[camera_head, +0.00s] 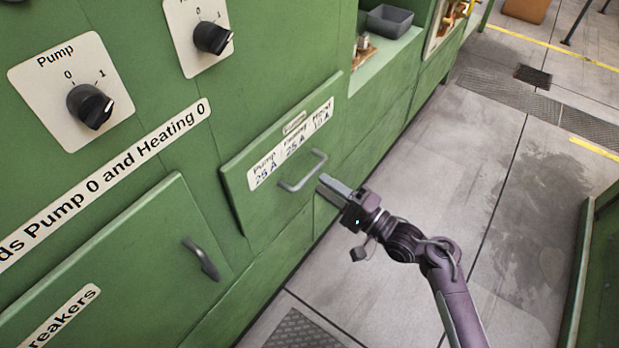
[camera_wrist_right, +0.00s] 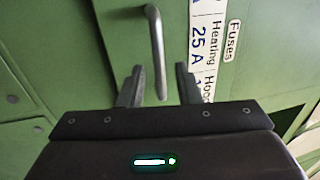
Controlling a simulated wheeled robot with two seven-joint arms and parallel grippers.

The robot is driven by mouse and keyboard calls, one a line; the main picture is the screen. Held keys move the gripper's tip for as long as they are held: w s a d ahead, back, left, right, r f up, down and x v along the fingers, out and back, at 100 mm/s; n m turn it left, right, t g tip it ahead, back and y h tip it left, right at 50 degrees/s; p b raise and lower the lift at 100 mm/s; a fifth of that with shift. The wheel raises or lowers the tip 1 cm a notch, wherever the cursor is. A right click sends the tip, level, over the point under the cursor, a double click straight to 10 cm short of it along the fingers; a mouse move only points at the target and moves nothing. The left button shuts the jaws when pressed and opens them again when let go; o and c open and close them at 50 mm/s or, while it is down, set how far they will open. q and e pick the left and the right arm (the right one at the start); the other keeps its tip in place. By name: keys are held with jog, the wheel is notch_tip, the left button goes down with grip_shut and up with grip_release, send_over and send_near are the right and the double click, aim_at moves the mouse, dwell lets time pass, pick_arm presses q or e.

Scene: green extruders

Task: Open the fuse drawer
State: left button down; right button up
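The fuse drawer (camera_head: 262,203) is a green front panel with a label strip reading Pump, Heating and 25 A. Its grey bar handle (camera_head: 303,171) is on the lower right of the panel. The drawer front stands slightly proud of the cabinet at its edge. My right gripper (camera_head: 328,188) is just in front of the handle, to its lower right. In the right wrist view the handle (camera_wrist_right: 156,50) lies between the two open fingers (camera_wrist_right: 158,88), with its lower end reaching between their tips. I see no contact with the fingers. My left gripper is not in view.
A breaker door (camera_head: 130,265) with its own handle (camera_head: 201,259) is at the lower left. Black rotary knobs (camera_head: 90,106) sit above on the panel. A grey tray (camera_head: 389,21) rests on a ledge at the upper right. The floor (camera_head: 440,150) at right is open.

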aim_at(310, 173)
jog(key=x, duration=0.5)
jog(key=shift+w+a+f, duration=0.1)
jog(key=shift+w, duration=0.1)
grip_shut()
